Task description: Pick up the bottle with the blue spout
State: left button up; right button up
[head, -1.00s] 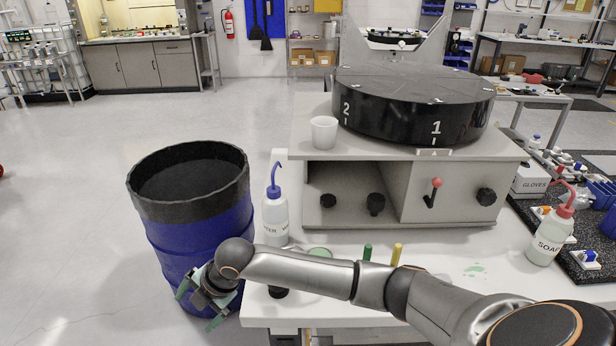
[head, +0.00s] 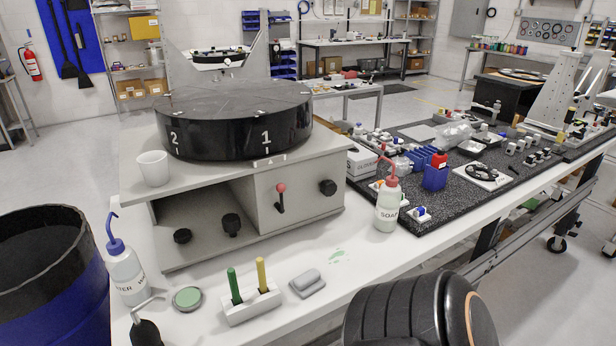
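The bottle with the blue spout (head: 124,268) stands upright at the left end of the white table, labelled as water. It is translucent white with a blue cap and a bent blue spout. A similar bottle with a red spout (head: 387,205), labelled SOAP, stands farther right by the black mat. Neither gripper shows in the head view now. Part of my own arm shows at the bottom right edge.
A blue drum (head: 50,285) stands left of the table. A grey fixture with a black turntable (head: 235,125) and a white cup (head: 151,168) is behind the bottle. A green disc (head: 187,298), a holder with green and yellow sticks (head: 249,305) and a dark-bodied bottle (head: 146,332) are nearby.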

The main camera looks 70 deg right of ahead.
aim_at(124, 267)
jog(key=l+z, duration=0.1)
jog(key=z, duration=0.35)
jog(key=i+z, duration=0.1)
jog(key=z, duration=0.35)
jog(key=i+z, duration=0.1)
jog(key=z, duration=0.75)
jog(key=i+z, duration=0.15)
jog(key=z, duration=0.3)
jog(key=u, duration=1.35)
